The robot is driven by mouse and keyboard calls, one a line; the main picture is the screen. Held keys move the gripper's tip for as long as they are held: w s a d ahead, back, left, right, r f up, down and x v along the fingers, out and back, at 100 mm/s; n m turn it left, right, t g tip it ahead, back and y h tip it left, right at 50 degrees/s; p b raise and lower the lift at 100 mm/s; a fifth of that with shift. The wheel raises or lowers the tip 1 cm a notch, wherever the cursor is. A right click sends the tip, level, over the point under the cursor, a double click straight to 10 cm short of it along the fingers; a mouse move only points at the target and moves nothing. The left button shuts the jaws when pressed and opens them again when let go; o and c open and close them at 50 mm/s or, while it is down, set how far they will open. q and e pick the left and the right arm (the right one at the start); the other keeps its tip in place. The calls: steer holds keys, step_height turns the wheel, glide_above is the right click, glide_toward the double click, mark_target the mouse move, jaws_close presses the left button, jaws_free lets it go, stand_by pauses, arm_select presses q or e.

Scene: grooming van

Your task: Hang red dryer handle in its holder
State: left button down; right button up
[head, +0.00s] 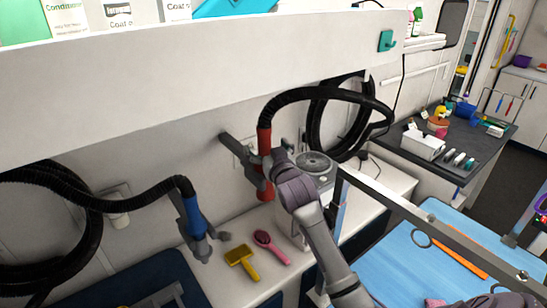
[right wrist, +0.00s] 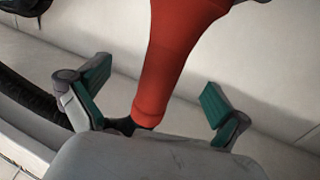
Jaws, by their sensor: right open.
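The red dryer handle (head: 264,142) hangs roughly upright near the wall, with a black hose rising from its top. A dark grey bracket (head: 232,146), apparently its holder, juts from the wall just left of the handle; I cannot tell whether the handle rests in it. My right gripper (head: 268,165) is at the handle. In the right wrist view, the green-padded fingers of my right gripper (right wrist: 155,95) are spread, one on each side of the red handle (right wrist: 172,65), with gaps on both sides. My left gripper is not in view.
A blue dryer handle (head: 193,213) hangs at the left on its own hose. A yellow brush (head: 241,262) and a pink brush (head: 268,245) lie on the white counter below. A blue table (head: 400,262) with a metal bar (head: 400,207) stands right of my arm.

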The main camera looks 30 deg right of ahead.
steer(key=shift+v, duration=0.75)
steer(key=v, duration=0.7)
steer(key=shift+s, duration=0.35)
stand_by(0.5)
